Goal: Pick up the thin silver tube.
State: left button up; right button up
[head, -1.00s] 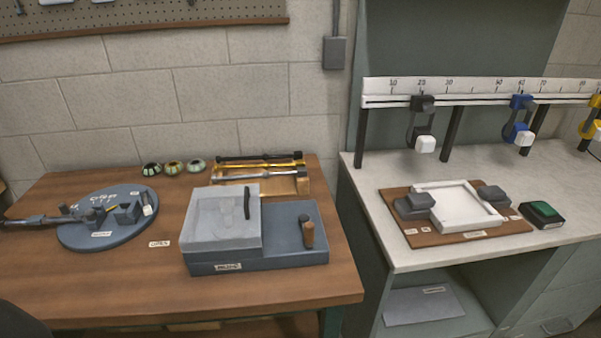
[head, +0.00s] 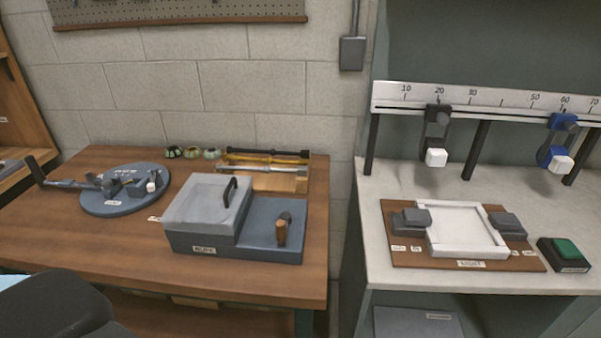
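A thin silver tube (head: 262,164) appears to lie across a wooden rack (head: 287,183) at the back right of the brown workbench. A dark tube and gold tubes lie close behind it. At this size I cannot tell exactly how each tube sits in the rack. Neither of my grippers shows in the head view. A dark rounded shape at the lower left looks like part of my own arm, with no fingers visible.
A grey-blue box with a lid and handle (head: 208,203) stands in front of the rack. A round blue fixture (head: 112,204) is on the left of the workbench (head: 90,255). A pale counter (head: 375,275) with a white frame (head: 467,249) and green button (head: 567,249) stands to the right.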

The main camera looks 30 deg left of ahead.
aim_at(302, 171)
jog(key=i+l, duration=0.1)
jog(key=l, duration=0.55)
jog(key=i+l+u, duration=0.1)
jog(key=l, duration=0.55)
